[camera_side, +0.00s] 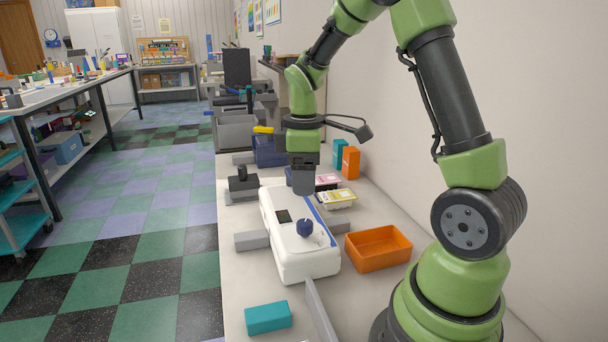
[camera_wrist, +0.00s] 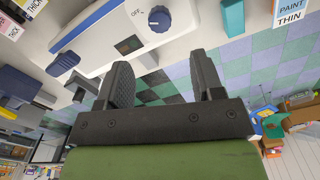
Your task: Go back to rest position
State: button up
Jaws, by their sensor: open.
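My gripper (camera_side: 304,184) hangs from the green and black arm above the far part of a white machine in the side view. In the wrist view my gripper (camera_wrist: 163,85) has its two dark fingers apart with nothing between them. The white machine (camera_side: 310,258) has a blue knob and a small dark display on top. The wrist view shows the same white machine (camera_wrist: 100,50), with its blue knob (camera_wrist: 159,18) beside the word OFF. Whether the fingertips touch anything below cannot be told from the side view.
An orange tray (camera_side: 378,262) sits right of the machine, near the wall. A teal block (camera_side: 268,318) lies at the front. Labelled packs (camera_side: 337,198) and teal and orange boxes (camera_side: 350,162) stand behind. A dark lever device (camera_side: 242,183) is at left. Tiled floor lies left of the bench.

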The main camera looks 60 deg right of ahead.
jog(key=s+a+r+m+t+y, duration=0.2)
jog(key=s+a+r+m+t, duration=0.5)
jog(key=s+a+r, duration=0.5)
jog(key=shift+s+a+r+m, duration=0.2)
jog(key=shift+a+m, duration=0.6)
jog(key=shift+m, duration=0.4)
